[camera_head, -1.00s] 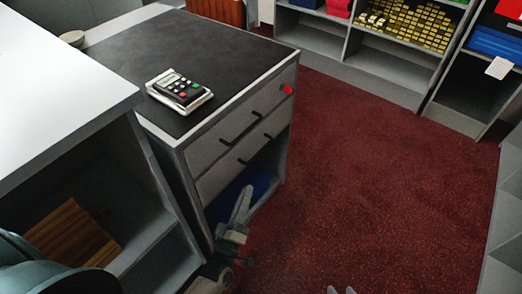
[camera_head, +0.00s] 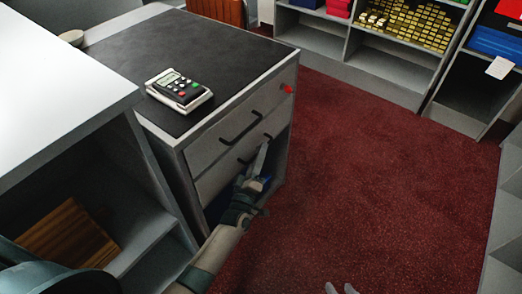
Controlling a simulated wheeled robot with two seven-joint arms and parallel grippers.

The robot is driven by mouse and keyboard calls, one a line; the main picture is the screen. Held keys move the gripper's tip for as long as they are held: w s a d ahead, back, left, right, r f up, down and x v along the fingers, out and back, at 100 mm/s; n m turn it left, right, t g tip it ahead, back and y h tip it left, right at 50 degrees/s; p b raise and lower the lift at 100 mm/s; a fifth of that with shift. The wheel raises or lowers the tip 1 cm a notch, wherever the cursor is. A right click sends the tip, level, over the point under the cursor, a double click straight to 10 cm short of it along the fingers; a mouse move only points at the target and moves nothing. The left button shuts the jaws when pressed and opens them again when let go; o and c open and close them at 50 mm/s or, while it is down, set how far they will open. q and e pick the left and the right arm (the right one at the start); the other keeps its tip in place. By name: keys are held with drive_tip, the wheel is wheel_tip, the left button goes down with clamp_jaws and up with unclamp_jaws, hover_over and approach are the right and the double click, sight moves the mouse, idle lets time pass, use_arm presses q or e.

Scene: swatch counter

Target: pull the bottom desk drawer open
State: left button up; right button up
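The grey desk (camera_head: 176,150) stands left of centre with two drawers in its front. The bottom drawer (camera_head: 213,181) is shut, flush with the drawer above, and has a dark bar handle (camera_head: 243,160). My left gripper (camera_head: 261,156) is in front of the bottom drawer, with its fingertips at the handle and hiding part of it. I cannot tell whether the fingers touch or surround the handle, or whether they are apart. My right gripper (camera_head: 341,289) shows only its fingertips at the bottom edge, spread apart and empty, over the carpet.
The top drawer (camera_head: 207,147) is shut, with a red round piece (camera_head: 287,89) near its right end. A card terminal (camera_head: 179,90) lies on the desk. A white-topped counter (camera_head: 55,75) is at left. The red carpet (camera_head: 390,190) is clear to the right.

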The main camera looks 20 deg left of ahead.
use_arm(q)
drive_tip(key=shift+w+r, duration=0.15)
drive_tip(key=shift+w, duration=0.4)
clamp_jaws()
idle(1.1)
